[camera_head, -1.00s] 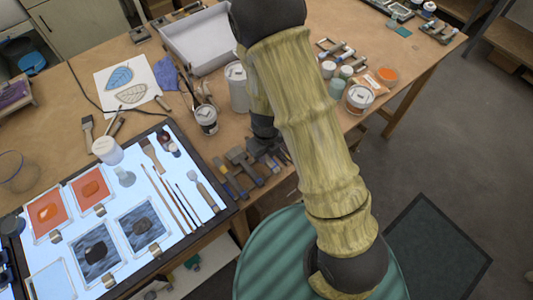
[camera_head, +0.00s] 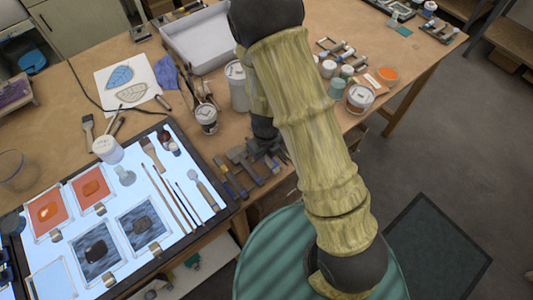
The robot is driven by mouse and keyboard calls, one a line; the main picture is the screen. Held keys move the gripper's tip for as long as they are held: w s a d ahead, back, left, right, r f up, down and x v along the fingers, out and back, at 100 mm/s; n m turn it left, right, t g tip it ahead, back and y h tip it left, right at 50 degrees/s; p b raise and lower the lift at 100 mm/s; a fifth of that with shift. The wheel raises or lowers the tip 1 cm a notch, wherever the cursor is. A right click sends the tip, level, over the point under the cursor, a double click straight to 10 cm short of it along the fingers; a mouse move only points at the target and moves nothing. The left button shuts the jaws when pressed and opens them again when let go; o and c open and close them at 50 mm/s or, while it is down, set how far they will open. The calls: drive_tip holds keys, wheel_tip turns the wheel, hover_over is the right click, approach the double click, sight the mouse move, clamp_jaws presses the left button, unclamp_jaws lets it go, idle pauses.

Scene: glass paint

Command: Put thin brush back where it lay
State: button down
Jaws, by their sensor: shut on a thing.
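My gripper (camera_head: 265,146) is dark and mostly hidden behind my own arm, over the front edge of the wooden table. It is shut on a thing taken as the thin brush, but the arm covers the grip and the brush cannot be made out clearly. On the lit panel (camera_head: 131,184) to the left lie several slim brushes (camera_head: 174,202) side by side, slanting, with a wider flat brush (camera_head: 152,154) at their upper end and a round-headed tool (camera_head: 203,190) on their right.
Painted glass squares (camera_head: 91,187) fill the panel's left part. A white cup (camera_head: 107,149) stands at its upper edge. Several hand tools (camera_head: 238,166) lie at the table edge beside my gripper. A paint can (camera_head: 207,119), a tall pale canister (camera_head: 238,88) and a white tray (camera_head: 202,42) stand behind.

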drive_tip(key=shift+f, duration=0.25)
idle(0.7)
drive_tip(key=c, duration=1.2)
unclamp_jaws()
wheel_tip(320, 180, up, 17)
drive_tip(key=p, duration=0.2)
drive_tip(key=shift+r, duration=0.2)
